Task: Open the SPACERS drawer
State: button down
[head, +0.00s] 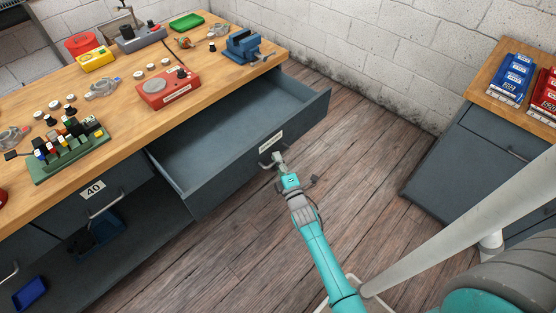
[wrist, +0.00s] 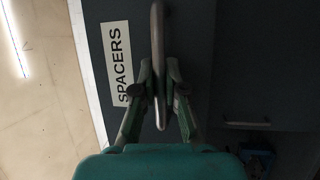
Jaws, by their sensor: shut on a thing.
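The SPACERS drawer (head: 230,128) is a dark grey drawer under the wooden workbench. It stands pulled far out, and the part of its inside that shows looks empty. Its white label (wrist: 118,66) reads SPACERS in the wrist view. My gripper (head: 279,160) is at the drawer's front, shut on the metal bar handle (wrist: 158,50). In the wrist view my gripper (wrist: 158,92) has one finger on each side of the handle. The gripper hides part of the handle in the head view.
The workbench (head: 225,75) carries a red device (head: 168,88), a blue vise (head: 243,46) and a green rack (head: 68,150). A drawer labelled 40 (head: 93,189) is shut at left. A second cabinet (head: 450,150) stands right. Wooden floor (head: 350,130) between them is clear.

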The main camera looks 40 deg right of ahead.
jog(key=c, duration=1.2)
grip_release()
jog(key=v, duration=1.2)
